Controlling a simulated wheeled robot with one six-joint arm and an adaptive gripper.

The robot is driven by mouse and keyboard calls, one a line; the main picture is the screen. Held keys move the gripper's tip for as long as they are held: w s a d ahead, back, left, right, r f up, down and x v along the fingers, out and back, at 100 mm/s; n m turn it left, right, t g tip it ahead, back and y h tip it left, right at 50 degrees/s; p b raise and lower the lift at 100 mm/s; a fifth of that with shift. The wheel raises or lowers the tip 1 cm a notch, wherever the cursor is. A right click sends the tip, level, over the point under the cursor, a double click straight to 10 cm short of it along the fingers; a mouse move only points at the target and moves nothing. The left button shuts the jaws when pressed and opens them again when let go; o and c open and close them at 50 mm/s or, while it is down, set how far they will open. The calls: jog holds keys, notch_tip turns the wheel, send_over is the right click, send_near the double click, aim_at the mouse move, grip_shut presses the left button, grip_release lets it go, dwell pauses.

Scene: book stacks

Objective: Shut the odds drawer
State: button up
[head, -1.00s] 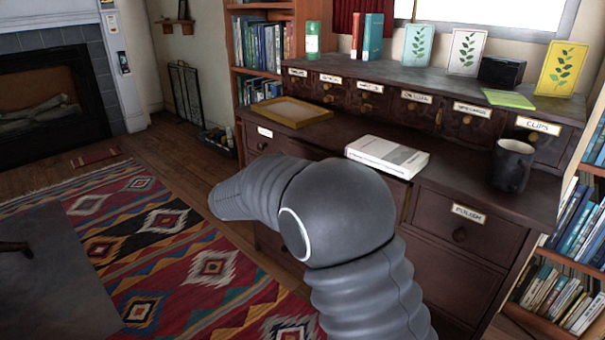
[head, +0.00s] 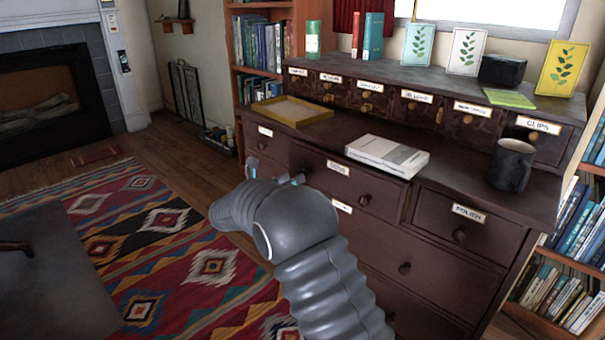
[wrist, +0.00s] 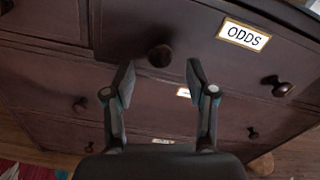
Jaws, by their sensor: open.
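The odds drawer (head: 384,192) is the wide dark-wood drawer in the middle of the top row of the large drawers. Its front stands out a little from the dresser, so it is partly open. In the wrist view the drawer (wrist: 200,28) shows its ODDS label and two round knobs. My gripper (wrist: 160,76) is open and empty, its fingers pointing at the drawer's left knob (wrist: 160,55), which appears between and just above the fingertips. I cannot tell whether they touch. In the head view my gripper (head: 277,174) is mostly hidden behind my arm.
A white book (head: 388,155) lies on the dresser top above the drawer, near its front edge. A dark mug (head: 511,165) stands to its right and a yellow tray (head: 292,110) to its left. The polish drawer (head: 440,220) is to the right. Rug and floor are open at left.

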aim_at(302, 172)
jog(key=shift+x, duration=2.6)
grip_shut()
